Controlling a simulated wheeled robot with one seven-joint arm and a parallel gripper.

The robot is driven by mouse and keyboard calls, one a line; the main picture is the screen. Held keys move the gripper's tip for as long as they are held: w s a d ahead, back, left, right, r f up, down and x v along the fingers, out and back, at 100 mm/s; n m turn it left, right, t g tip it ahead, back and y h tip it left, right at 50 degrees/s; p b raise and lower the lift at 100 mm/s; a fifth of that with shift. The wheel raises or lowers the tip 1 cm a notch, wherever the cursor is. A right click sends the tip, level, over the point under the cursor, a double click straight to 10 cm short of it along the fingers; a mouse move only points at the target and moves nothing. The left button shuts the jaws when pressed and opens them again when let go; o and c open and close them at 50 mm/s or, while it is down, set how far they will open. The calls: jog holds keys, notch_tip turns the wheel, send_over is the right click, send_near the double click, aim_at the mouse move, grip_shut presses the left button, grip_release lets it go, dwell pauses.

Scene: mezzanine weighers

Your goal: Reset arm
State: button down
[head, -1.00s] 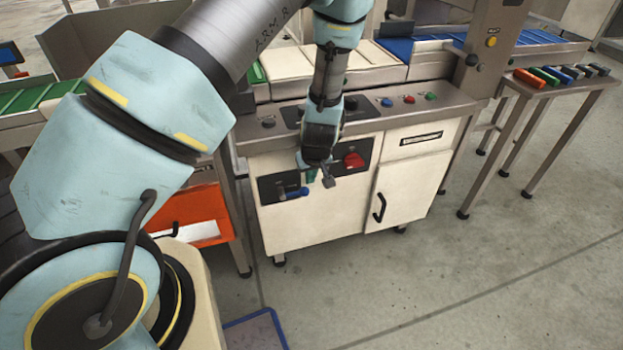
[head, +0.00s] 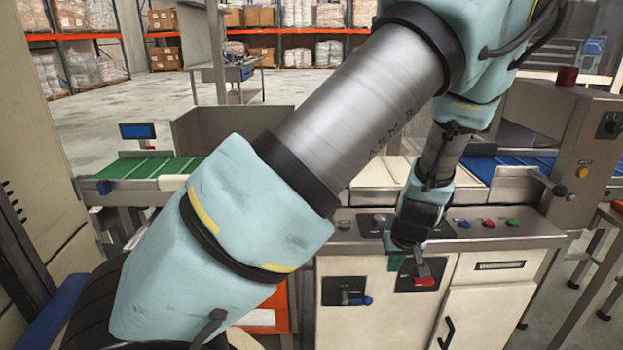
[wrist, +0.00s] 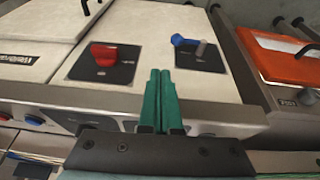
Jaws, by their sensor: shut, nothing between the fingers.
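My gripper (head: 397,263) hangs in front of the cream weigher cabinet (head: 392,320), just below the edge of its control ledge. In the wrist view its green fingers (wrist: 160,102) lie together, with nothing between them. In that view a red knob (wrist: 103,54) on a black plate is to the left of the fingertips, and a blue-handled switch (wrist: 184,40) is to the right. In the head view the red knob (head: 426,282) sits right of the gripper and the blue handle (head: 360,300) left of it. I see no contact with either.
The grey control ledge (head: 520,232) carries blue, red and green buttons. Green (head: 150,168) and blue (head: 484,168) conveyor belts lie on either side. Shelving with boxes (head: 265,18) is far behind.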

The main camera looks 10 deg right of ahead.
jog(key=w+a+r+g+p, duration=0.25)
jog(key=a+r+p, duration=0.25)
jog(key=a+r, duration=1.15)
jog(key=s+a+r+p, duration=0.1)
jog(key=a+r, duration=0.3)
jog(key=a, duration=0.4)
jog(key=s+a+r+p, duration=0.2)
jog(key=s+a+r, duration=0.1)
jog(key=a, duration=0.6)
jog(key=shift+s+r, duration=0.4)
jog(key=shift+r, duration=0.15)
jog(key=c, duration=1.6)
grip_release()
jog(key=shift+d, duration=0.1)
